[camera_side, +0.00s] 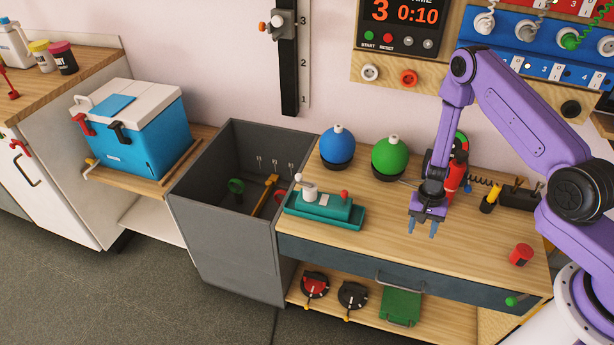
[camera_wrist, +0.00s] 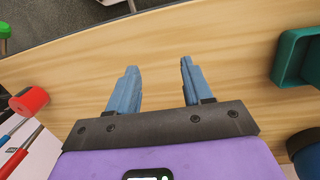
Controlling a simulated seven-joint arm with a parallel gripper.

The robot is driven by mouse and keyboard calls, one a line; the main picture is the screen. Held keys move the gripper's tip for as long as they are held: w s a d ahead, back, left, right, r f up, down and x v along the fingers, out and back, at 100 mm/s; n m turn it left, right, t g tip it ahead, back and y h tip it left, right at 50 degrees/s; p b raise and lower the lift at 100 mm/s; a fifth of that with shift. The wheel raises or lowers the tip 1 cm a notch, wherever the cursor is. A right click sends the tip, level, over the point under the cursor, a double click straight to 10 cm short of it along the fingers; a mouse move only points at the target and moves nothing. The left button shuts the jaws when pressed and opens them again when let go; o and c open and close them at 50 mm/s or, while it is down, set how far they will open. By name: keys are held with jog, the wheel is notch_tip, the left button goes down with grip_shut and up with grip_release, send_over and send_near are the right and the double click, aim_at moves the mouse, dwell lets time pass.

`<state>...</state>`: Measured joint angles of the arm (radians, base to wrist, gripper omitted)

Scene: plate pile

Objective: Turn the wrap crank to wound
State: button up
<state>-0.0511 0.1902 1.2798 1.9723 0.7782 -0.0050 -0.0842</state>
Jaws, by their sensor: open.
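A teal device (camera_side: 322,208) sits on the wooden bench, left of my gripper in the side view. It has a white spool-like post (camera_side: 309,193) and a small red knob (camera_side: 344,194); I take it to be the wrap crank, but no label is readable. The corner of a teal tray (camera_wrist: 290,62) shows at the right edge of the wrist view. My gripper (camera_side: 423,229) points down above the bench, apart from the device. In the wrist view its blue fingers (camera_wrist: 160,72) are spread, with only bare wood between them.
A blue ball (camera_side: 337,146) and a green ball (camera_side: 390,156) stand behind the device. A grey open bin (camera_side: 222,235) adjoins the bench on the left. A red cylinder (camera_side: 520,255) stands near the bench's front right. The bench front below my gripper is clear.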

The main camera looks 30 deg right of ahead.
aim_at(307, 183)
jog(key=w+a+r+m+t+y, duration=0.1)
jog(key=a+r+m+y, duration=0.1)
jog(key=a+m+y, duration=0.3)
jog(key=w+a+r+m+t+y, duration=0.1)
jog(key=w+a+r+m+y, duration=0.1)
jog(key=a+m, duration=0.4)
jog(key=w+r+m+t+y, duration=0.2)
jog(key=w+r+m+t, duration=0.55)
jog(key=w+t, duration=0.4)
jog(key=shift+g, duration=0.95)
jog(key=x, duration=1.8)
jog(key=shift+w+d+r, duration=0.1)
jog(key=shift+w+r, duration=0.05)
jog(key=shift+w, duration=0.2)
jog(key=shift+h, duration=0.3)
grip_shut()
